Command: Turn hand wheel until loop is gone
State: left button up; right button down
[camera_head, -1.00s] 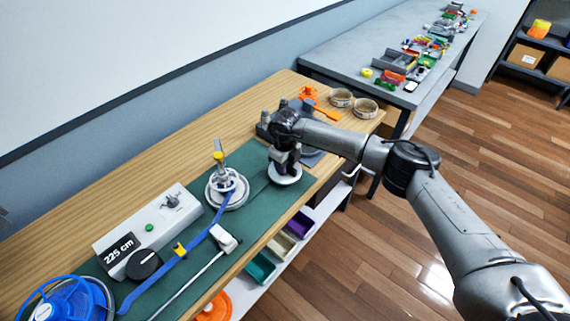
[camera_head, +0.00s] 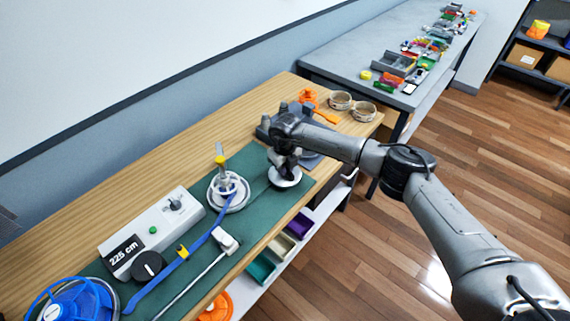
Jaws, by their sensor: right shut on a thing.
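The hand wheel (camera_head: 285,180) is a white disc at the far right end of the green mat. My right gripper (camera_head: 284,167) reaches down onto it from above, shut on the wheel; the wrist hides the exact grip. A blue strap (camera_head: 205,238) runs from the blue spool (camera_head: 75,303) at the lower left to a round white-grey drum (camera_head: 228,193) with a yellow-marked post. The strap lies along the mat with a yellow clip on it. I cannot make out a distinct slack loop. My left gripper is not in view.
A white box (camera_head: 150,233) reading "225 cm" has a black knob and a green button. A white block with a rod (camera_head: 226,241) lies on the mat. Coloured bins (camera_head: 280,246) sit below the bench edge.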

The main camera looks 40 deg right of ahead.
jog(key=shift+r+m+p, duration=0.1)
jog(key=shift+m+p, duration=1.5)
jog(key=shift+m, duration=0.7)
jog(key=c, duration=1.1)
grip_release()
jog(key=shift+r, duration=0.4)
notch_tip(320, 180, up, 13)
jog(key=shift+f+p, duration=0.1)
jog(key=shift+p, duration=0.45)
